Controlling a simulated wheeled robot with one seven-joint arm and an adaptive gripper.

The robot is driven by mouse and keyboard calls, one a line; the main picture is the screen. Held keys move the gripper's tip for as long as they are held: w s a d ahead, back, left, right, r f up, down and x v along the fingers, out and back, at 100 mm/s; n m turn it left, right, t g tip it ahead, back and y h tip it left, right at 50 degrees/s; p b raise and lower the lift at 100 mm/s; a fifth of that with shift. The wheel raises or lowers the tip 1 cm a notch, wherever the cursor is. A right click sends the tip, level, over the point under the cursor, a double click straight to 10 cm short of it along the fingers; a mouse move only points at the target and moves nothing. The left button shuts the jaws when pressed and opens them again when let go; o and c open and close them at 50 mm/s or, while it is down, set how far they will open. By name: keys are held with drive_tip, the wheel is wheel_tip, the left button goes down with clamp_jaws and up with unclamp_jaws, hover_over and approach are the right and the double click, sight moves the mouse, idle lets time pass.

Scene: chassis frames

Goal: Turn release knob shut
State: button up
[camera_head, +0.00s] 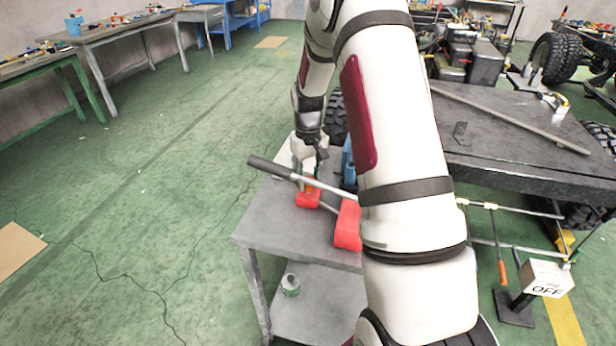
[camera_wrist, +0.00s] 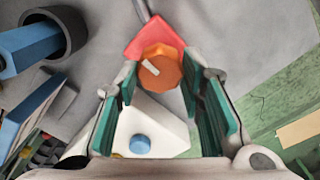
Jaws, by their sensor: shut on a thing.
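The release knob (camera_wrist: 160,68) is orange, many-sided, with a pale mark on its face. It sits on a red block (camera_wrist: 152,38) of a tool, and a bit of orange knob also shows in the head view (camera_head: 313,184), above the red part (camera_head: 308,200). My gripper (camera_wrist: 160,76) has its green-padded fingers on both sides of the knob and is shut on it. In the head view my gripper (camera_head: 315,158) reaches down over the tool, and its fingertips are hard to make out. The tool's long lever (camera_head: 312,182) has a black grip (camera_head: 270,168).
The tool lies on a grey cart (camera_head: 285,222). A white container with a blue cap (camera_wrist: 140,144) and a blue item in a dark ring (camera_wrist: 35,45) are close to my gripper. A dark workbench (camera_head: 520,150) stands right.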

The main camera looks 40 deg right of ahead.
drive_tip(key=o, duration=1.2)
drive_tip(key=shift+c, duration=0.2)
wheel_tip(320, 180, up, 12)
